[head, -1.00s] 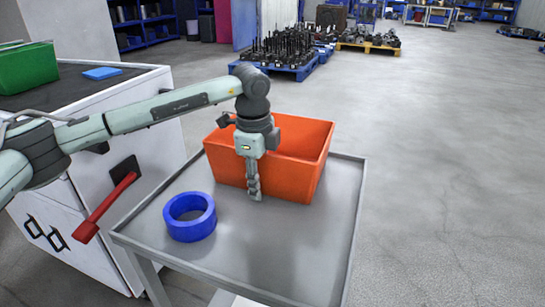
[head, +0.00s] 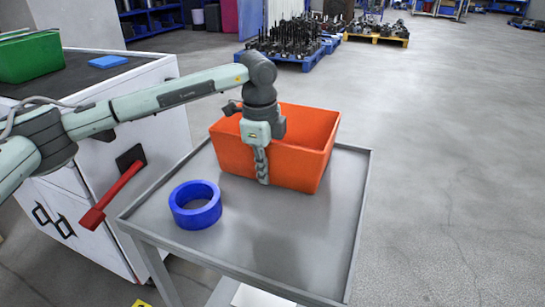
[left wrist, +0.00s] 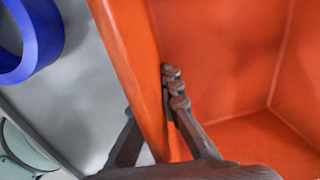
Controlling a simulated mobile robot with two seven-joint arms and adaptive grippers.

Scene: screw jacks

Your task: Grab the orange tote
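The orange tote (head: 283,167) stands upright and empty on a grey metal table (head: 262,236). My left gripper (head: 263,176) reaches down over the tote's near wall in the head view, with one finger visible along its outside. In the left wrist view, the left gripper (left wrist: 153,100) straddles the wall of the orange tote (left wrist: 215,55). One finger lies against the inner face and the other is on the outside, its tip hidden by the wall. The gripper looks shut on the wall. My right gripper is in neither view.
A blue ring (head: 195,216) lies on the table left of the tote, apart from it. A white cabinet (head: 110,205) with a red handle (head: 117,193) and a green bin (head: 30,58) stands at the left. The floor to the right is clear.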

